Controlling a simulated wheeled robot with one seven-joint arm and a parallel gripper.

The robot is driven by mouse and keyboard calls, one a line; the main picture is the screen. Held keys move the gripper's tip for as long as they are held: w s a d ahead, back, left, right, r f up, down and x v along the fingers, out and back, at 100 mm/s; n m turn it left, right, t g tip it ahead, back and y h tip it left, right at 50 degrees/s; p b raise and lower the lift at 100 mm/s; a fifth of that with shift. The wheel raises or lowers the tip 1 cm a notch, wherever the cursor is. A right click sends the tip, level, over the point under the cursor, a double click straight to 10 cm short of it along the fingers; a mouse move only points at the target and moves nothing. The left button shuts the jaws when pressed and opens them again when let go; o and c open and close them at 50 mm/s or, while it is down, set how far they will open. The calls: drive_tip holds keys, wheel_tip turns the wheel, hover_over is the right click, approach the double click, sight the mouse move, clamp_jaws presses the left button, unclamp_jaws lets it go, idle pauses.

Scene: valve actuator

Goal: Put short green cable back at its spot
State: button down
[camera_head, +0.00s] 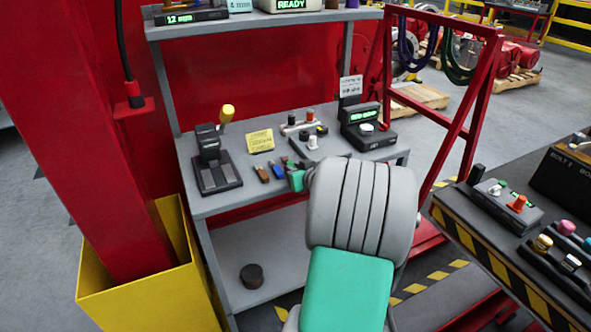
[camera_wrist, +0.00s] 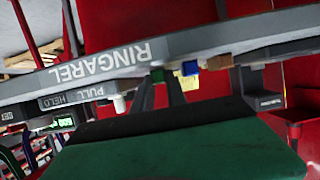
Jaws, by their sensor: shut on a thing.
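My gripper (camera_head: 298,178) is at the front edge of the grey bench (camera_head: 225,205), right of the small blue and brown pieces. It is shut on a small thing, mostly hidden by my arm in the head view. A dark green cable (camera_head: 458,74) hangs in a loop on the red rack (camera_head: 474,112). I cannot tell whether it is the short one.
A purple cable (camera_head: 406,50) hangs beside the green one. A lever unit (camera_head: 215,165), a yellow note (camera_head: 260,141) and a box with a green display (camera_head: 366,127) stand on the bench. A red post (camera_head: 75,130) is at left; a striped table (camera_head: 480,238) at right.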

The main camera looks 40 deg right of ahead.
drive_tip(key=shift+f, duration=0.1)
drive_tip(key=shift+f, duration=0.1)
drive_tip(key=c, duration=1.3)
unclamp_jaws()
drive_tip(key=shift+c, duration=0.2)
